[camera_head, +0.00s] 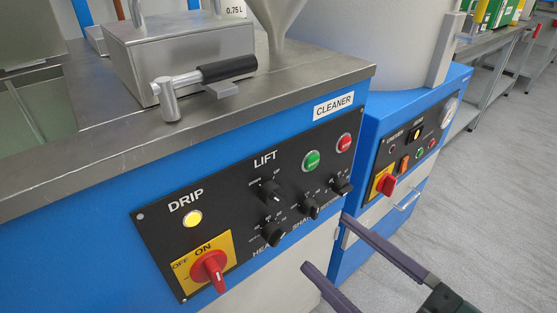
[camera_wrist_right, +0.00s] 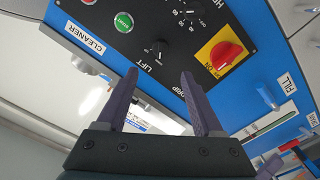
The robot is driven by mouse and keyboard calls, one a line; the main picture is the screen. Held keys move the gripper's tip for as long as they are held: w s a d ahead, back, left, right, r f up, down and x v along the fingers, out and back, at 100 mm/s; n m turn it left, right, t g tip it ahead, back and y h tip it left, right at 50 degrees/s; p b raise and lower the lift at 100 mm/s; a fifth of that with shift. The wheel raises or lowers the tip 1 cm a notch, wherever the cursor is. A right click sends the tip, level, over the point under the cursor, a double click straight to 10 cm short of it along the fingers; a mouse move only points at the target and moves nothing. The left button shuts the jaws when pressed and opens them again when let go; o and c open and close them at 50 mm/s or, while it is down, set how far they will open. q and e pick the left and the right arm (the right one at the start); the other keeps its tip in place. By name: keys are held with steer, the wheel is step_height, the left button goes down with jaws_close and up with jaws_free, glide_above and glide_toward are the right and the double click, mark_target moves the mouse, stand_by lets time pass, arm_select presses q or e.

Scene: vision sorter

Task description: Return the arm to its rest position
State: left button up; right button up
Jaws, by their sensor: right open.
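My right gripper (camera_head: 326,252) comes in from the lower right in the head view. Its two purple fingers are spread apart with nothing between them, in front of the lower right of a black control panel. In the right wrist view the open fingers (camera_wrist_right: 160,98) point at the same panel (camera_wrist_right: 170,62), near the LIFT and DRIP labels. I cannot tell whether a finger touches the panel. In the head view the panel (camera_head: 232,220) carries a red switch (camera_head: 209,270), a lit yellow lamp (camera_head: 192,218), black knobs and green and red buttons. My left gripper is not in view.
The panel is on a blue machine with a steel top (camera_head: 120,137). A lever with a black grip (camera_head: 228,68) lies on top. A second blue machine (camera_head: 415,125) with its own red switch (camera_head: 386,185) stands to the right. Grey floor (camera_head: 500,200) is open at the right.

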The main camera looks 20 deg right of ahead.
step_height(320, 180, up, 12)
steer(key=d+m+g+h+p, duration=0.3)
steer(key=m+g+h+p, duration=0.25)
steer(key=p, duration=0.95)
steer(key=s+d+r+m+g+p, duration=0.1)
steer(key=s+r+m+g+p, duration=0.3)
steer(key=s+r+g+p, duration=0.7)
step_height(320, 180, up, 40)
steer(key=t+p, duration=0.3)
steer(key=p, duration=3.3)
steer(key=shift+f+p, duration=0.25)
steer(key=shift+p, duration=0.1)
steer(key=shift+d+h, duration=0.1)
steer(key=shift+h, duration=0.15)
